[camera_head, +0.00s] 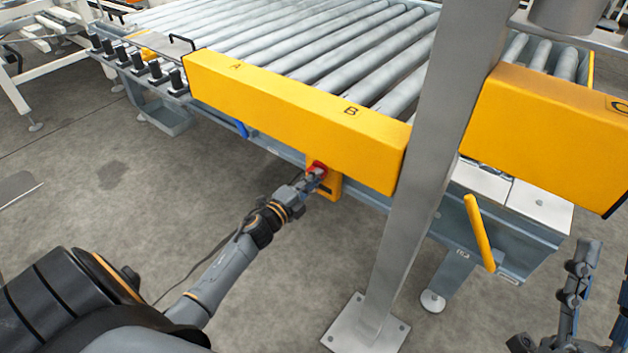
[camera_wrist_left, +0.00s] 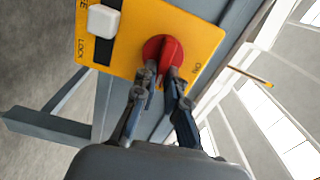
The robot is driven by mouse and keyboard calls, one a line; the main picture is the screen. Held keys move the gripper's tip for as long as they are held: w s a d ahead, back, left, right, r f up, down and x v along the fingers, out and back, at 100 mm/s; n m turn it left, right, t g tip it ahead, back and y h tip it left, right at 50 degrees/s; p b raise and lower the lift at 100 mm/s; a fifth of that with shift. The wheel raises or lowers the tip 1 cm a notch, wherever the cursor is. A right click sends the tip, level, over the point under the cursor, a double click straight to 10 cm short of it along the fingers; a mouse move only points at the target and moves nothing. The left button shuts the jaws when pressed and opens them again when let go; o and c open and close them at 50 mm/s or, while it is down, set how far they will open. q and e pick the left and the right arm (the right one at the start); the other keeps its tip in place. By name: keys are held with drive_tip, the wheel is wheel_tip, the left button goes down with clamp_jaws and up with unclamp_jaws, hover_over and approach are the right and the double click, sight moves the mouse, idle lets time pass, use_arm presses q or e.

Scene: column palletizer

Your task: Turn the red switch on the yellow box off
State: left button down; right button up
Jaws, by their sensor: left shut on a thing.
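The yellow box (camera_head: 328,188) is fixed under the long yellow beam at the front of the roller conveyor. It also shows in the left wrist view (camera_wrist_left: 135,62). The red switch (camera_wrist_left: 161,46) is a round rotary knob with a raised grip, beside printed "ON" lettering. In the head view the red switch (camera_head: 317,168) is partly covered by my left gripper (camera_head: 312,180). In the left wrist view the fingers of my left gripper (camera_wrist_left: 162,82) are shut on the knob's grip. My right gripper (camera_head: 598,285) is at the lower right, its fingers apart and empty.
A grey post (camera_head: 430,150) stands right of the box, on a floor plate. Yellow beams (camera_head: 300,115) edge the rollers (camera_head: 340,55). A yellow handle (camera_head: 479,232) sticks out right of the post. A white slider (camera_wrist_left: 104,21) is on the box. The floor in front is clear.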

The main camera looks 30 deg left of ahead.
use_arm(q)
drive_tip(key=shift+f+m, duration=0.15)
drive_tip(key=shift+m, duration=0.35)
use_arm(e)
drive_tip(key=shift+s+r+t, duration=0.55)
drive_tip(key=shift+s+t, duration=0.05)
drive_tip(key=shift+s, duration=0.1)
use_arm(q)
drive_tip(key=c, duration=1.4)
unclamp_jaws()
drive_tip(key=s, duration=1.2)
drive_tip(key=shift+a, duration=0.45)
use_arm(e)
drive_tip(key=shift+d, duration=0.1)
